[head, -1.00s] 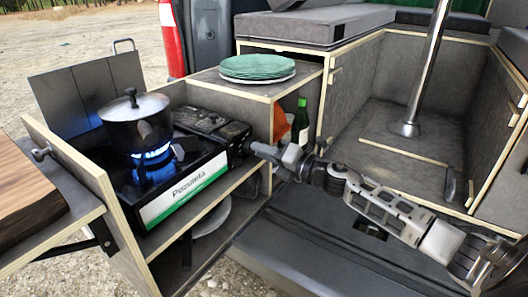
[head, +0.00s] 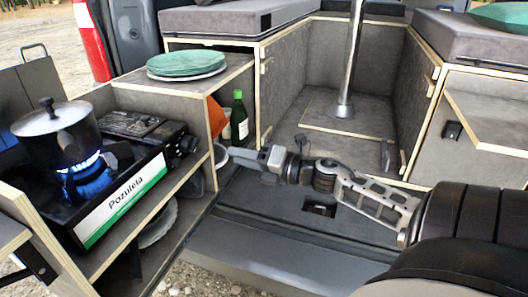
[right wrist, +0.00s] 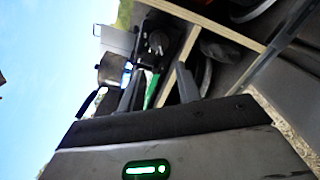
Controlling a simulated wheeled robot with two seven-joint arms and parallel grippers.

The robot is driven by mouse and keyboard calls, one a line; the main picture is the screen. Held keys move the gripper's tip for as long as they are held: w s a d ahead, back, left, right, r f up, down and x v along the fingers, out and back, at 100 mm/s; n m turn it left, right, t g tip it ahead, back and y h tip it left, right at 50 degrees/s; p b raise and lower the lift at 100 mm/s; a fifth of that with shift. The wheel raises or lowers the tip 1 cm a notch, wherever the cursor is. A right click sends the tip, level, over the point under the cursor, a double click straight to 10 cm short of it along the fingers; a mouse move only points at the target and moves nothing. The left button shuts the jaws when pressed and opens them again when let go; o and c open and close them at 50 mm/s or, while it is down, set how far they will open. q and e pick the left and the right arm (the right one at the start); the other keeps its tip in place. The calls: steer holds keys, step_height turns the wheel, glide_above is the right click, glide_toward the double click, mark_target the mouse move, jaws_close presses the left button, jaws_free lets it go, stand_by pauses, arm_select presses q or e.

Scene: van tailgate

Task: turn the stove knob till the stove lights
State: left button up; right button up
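The stove (head: 120,205), with a white and green "Pozuleta" front, sits on the cabinet's upper shelf at left. Blue flame (head: 82,180) burns under a lidded steel pot (head: 55,138). The black knob (head: 181,146) is at the stove's right end; its exact angle is too small to read. My right gripper (head: 234,156) is right of the knob, apart from it, with nothing visible in it. In the right wrist view its fingers (right wrist: 138,92) are spread, with the pot (right wrist: 110,70) and flame beyond them. My left gripper is not in view.
Green plates (head: 187,63) are stacked on the cabinet top (head: 215,82). A green bottle (head: 239,120) stands in the niche behind my right gripper, beside an orange item (head: 216,117). The van floor (head: 290,225) right of the cabinet is clear.

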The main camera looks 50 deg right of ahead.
steer(key=v, duration=0.5)
steer(key=shift+s+d, duration=0.1)
steer(key=shift+s, duration=0.1)
stand_by(1.7)
